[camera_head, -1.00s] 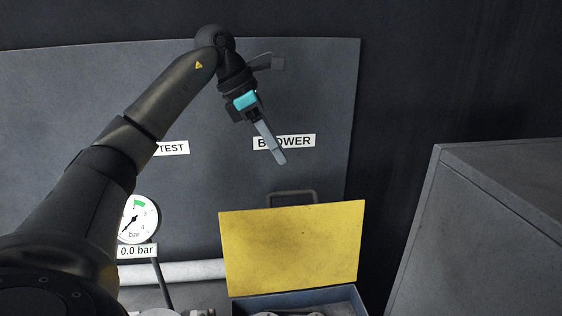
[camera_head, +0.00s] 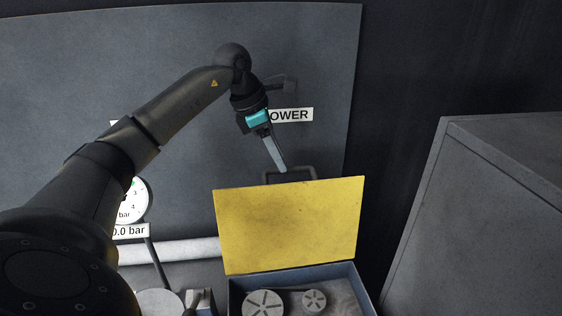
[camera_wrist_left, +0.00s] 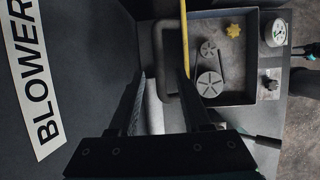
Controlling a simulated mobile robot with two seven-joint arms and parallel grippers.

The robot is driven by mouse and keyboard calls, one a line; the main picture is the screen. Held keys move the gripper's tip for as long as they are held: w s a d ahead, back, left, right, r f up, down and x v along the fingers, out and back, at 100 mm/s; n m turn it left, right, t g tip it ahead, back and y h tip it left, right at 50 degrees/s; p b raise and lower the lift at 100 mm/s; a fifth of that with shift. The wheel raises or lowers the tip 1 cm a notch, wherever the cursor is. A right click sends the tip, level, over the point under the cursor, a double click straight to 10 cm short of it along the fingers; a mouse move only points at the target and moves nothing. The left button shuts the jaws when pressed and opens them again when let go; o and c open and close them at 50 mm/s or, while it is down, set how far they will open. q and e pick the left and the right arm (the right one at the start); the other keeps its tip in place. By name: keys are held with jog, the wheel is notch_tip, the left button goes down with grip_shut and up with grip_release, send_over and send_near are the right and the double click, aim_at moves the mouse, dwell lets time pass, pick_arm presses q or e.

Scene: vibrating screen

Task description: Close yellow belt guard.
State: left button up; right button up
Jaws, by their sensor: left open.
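The yellow belt guard (camera_head: 288,225) stands raised as a lid on the blue-grey box (camera_head: 352,277), leaving the box open. In the left wrist view the guard (camera_wrist_left: 185,30) shows nearly edge-on. A dark loop handle (camera_head: 268,176) shows just above the guard's top edge; in the wrist view the handle (camera_wrist_left: 156,55) is on the guard's near side, ahead of the fingers. My left gripper (camera_head: 281,167) is open and empty, pointing down at the handle from above. Whether it touches the handle cannot be told.
Two slotted pulleys (camera_head: 264,303) sit inside the box, with a yellow knob (camera_wrist_left: 234,31) near them in the wrist view. A grey panel with a BLOWER label (camera_head: 292,115) stands behind. A pressure gauge (camera_head: 133,201) is at left, a grey cabinet (camera_head: 490,210) at right.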

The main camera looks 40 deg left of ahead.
pick_arm(q)
jog(key=shift+x, duration=1.05)
grip_shut()
dwell(0.7)
